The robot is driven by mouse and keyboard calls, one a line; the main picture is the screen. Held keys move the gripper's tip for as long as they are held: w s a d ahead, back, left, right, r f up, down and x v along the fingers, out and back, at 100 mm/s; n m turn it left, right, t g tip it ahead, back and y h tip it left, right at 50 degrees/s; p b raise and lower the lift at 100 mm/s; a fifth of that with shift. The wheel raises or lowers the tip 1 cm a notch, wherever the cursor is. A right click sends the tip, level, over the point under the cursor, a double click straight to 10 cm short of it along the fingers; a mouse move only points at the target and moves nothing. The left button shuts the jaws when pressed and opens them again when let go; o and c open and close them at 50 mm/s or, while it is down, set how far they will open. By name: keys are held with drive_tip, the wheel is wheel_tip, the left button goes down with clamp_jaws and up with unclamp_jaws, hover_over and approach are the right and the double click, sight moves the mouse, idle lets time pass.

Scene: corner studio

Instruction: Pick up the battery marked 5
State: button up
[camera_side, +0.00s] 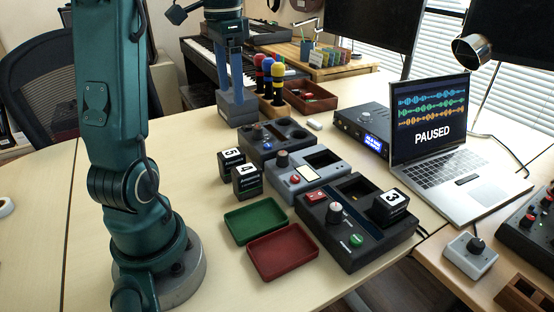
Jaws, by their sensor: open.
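The battery marked 5 (231,162) is a black block with a white numbered face. It stands on the table at the left of the dark device, close behind the battery marked 4 (246,181). The battery marked 3 (391,208) sits at the right part of the black device with red and green buttons (350,256). My gripper (231,88) points down with its blue fingers apart and nothing visible between them. It is farther back than the battery marked 5, in front of or over a grey-blue block (238,109); its exact height is unclear.
A green tray (256,220) and a red tray (283,253) lie in front of the batteries. A grey device (309,178) and a dark device (273,141) stand to their right. Microphones (277,84) stand upright beside my gripper. A laptop (440,175) is at right. The table left of the batteries is clear.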

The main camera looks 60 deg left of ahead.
sight(232, 164)
drive_tip(key=f, duration=0.7)
drive_tip(key=a+f, duration=0.1)
drive_tip(key=f, duration=0.5)
drive_tip(key=a+f, duration=0.1)
drive_tip(key=f, duration=0.6)
drive_tip(key=shift+s+a+f, duration=0.1)
drive_tip(key=shift+s+f, duration=0.2)
drive_tip(key=shift+s, duration=0.05)
clamp_jaws()
